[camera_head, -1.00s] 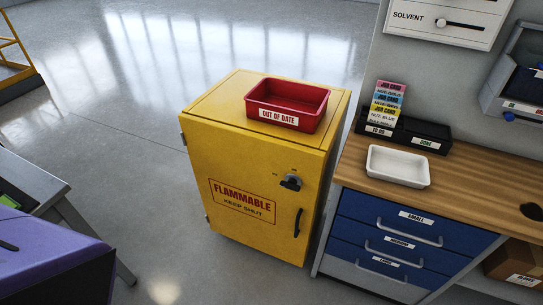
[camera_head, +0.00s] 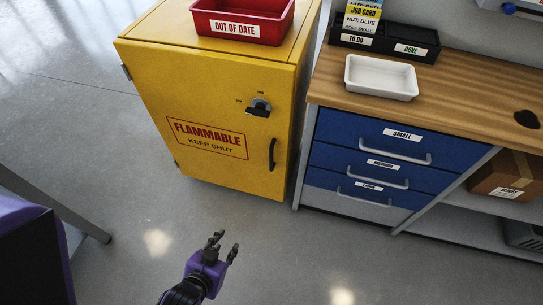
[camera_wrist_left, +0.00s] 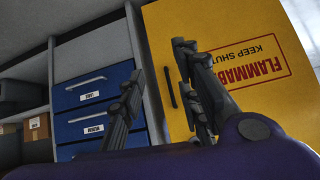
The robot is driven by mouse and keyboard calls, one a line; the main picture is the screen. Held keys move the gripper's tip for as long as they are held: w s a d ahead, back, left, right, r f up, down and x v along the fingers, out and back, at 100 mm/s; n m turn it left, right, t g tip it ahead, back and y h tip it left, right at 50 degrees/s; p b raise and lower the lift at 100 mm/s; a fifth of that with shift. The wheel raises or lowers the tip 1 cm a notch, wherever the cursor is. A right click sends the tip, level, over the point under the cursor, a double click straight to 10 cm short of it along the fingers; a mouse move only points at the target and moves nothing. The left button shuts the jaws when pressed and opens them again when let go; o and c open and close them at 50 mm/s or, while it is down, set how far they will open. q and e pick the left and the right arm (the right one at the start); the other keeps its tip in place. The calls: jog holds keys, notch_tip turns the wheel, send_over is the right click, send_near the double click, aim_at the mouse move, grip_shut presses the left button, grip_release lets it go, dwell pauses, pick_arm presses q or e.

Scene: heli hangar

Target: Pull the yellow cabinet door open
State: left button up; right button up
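The yellow cabinet (camera_head: 200,90) stands on the floor, its front door shut flush. The door bears a "FLAMMABLE KEEP SHUT" label (camera_head: 207,138), a dark rotary latch (camera_head: 259,107) at upper right and a black vertical handle (camera_head: 272,153) on the right edge. Hinges show on its left edge. My left gripper (camera_head: 226,244) is open and empty, in front of and below the handle, apart from the door. In the left wrist view the open fingers (camera_wrist_left: 158,82) spread with the black handle (camera_wrist_left: 170,87) seen between them, farther off. My right gripper is not in view.
A red "OUT OF DATE" bin (camera_head: 240,22) sits on the cabinet top. A workbench (camera_head: 440,108) with blue drawers (camera_head: 375,155) stands close on the right, holding a white tray (camera_head: 381,78). A grey leg (camera_head: 60,205) stands at left. The floor before the cabinet is clear.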

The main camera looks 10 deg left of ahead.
pick_arm(q)
jog(key=w+f+t+b, duration=0.2)
jog(key=w+f+b, duration=0.35)
jog(key=w, duration=0.45)
jog(key=w+d+t+h+b, duration=0.1)
jog(key=w+b, duration=0.3)
jog(key=w, duration=0.5)
jog(key=w+d+r+t+h+b, duration=0.1)
jog(key=w+t+b, duration=0.2)
jog(key=w, duration=0.6)
jog(key=w+d+m+t+h+b, duration=0.1)
jog(key=w+d+t+b, duration=0.1)
jog(key=w+b, duration=0.3)
jog(key=shift+w+d+r+h+b, duration=0.1)
jog(key=shift+w+r+h+b, duration=0.05)
jog(key=shift+w, duration=0.9)
jog(key=shift+w+r+h+b, duration=0.1)
jog(key=shift+w+h+b, duration=0.05)
jog(key=shift+w, duration=0.95)
jog(key=c, duration=0.7)
grip_shut()
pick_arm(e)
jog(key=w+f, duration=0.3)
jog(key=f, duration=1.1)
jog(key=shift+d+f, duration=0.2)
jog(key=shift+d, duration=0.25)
